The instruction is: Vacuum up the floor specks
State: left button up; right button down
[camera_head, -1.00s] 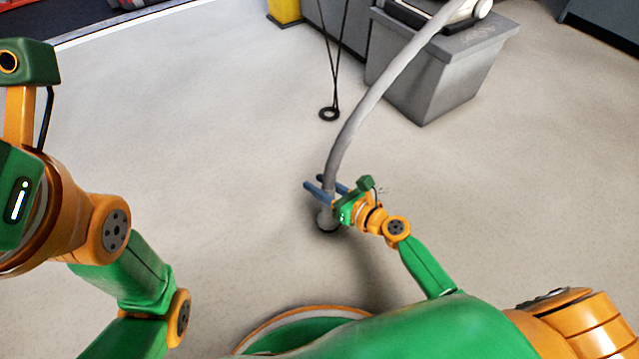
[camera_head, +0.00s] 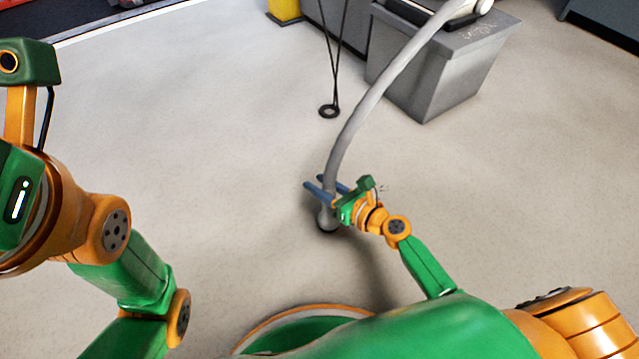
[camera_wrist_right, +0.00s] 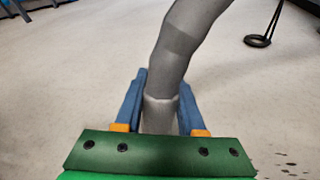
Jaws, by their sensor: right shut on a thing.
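A grey vacuum hose (camera_head: 363,108) curves down from the top right to a nozzle (camera_head: 326,219) at or just above the floor. My right gripper (camera_head: 328,187) is shut on the hose near its lower end, with a blue finger on each side. In the right wrist view the hose (camera_wrist_right: 182,50) runs up from between the fingers of my right gripper (camera_wrist_right: 160,103). Small dark floor specks (camera_wrist_right: 287,166) lie at the lower right of that view. In the head view they (camera_head: 383,188) show faintly just right of my right wrist. My left arm is at the left; its fingers are out of frame.
A black ring on cords (camera_head: 329,111) is beyond the nozzle. A yellow post (camera_head: 284,10) stands at the back. The floor at the left and middle is clear.

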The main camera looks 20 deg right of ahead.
jog(key=w+d+b, duration=0.3)
jog(key=d, duration=0.7)
jog(key=w+d+b, duration=0.3)
jog(key=w+d, duration=0.1)
jog(key=d, duration=0.6)
jog(key=shift+w+b, duration=0.15)
jog(key=shift+b, duration=0.2)
